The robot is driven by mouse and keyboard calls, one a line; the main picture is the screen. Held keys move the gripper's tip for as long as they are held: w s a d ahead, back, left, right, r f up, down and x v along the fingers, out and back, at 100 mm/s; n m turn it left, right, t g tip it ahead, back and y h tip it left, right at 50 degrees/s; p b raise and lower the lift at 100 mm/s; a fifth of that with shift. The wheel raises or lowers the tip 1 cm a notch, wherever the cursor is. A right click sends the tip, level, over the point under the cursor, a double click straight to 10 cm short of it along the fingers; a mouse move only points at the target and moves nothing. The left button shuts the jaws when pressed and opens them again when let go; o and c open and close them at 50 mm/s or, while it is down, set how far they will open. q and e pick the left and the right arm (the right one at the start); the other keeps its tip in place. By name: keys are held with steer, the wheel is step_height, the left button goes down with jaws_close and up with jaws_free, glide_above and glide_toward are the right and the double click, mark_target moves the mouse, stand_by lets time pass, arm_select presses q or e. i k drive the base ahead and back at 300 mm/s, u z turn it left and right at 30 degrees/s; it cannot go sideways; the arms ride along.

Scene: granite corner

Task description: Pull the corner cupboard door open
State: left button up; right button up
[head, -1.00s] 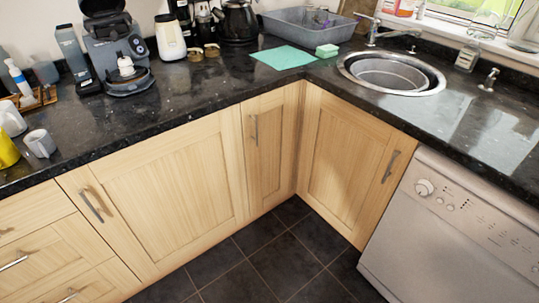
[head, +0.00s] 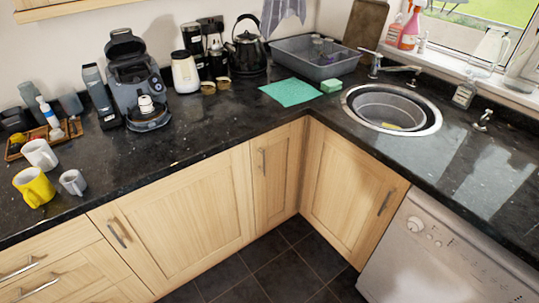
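The corner cupboard shows two light wood doors meeting at the inner corner: a narrow door (head: 275,174) on the left run and a wider door (head: 340,194) under the sink side. Both look shut. The narrow door has an upright metal bar handle (head: 262,161) near its left edge. The wider door has a slanted bar handle (head: 386,201) near its right edge. I cannot tell from the picture which one is the task's door. Neither of my grippers is in view.
A wide cupboard door (head: 182,217) stands left of the corner. A white dishwasher (head: 440,255) stands to the right. The dark tiled floor (head: 270,262) before the corner is clear. The black worktop (head: 215,135) overhangs the doors and carries mugs, a coffee machine and a kettle.

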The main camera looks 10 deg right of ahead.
mark_target(275, 154)
steer(key=z, duration=0.05)
steer(key=i, duration=1.05)
steer(key=u, duration=0.4)
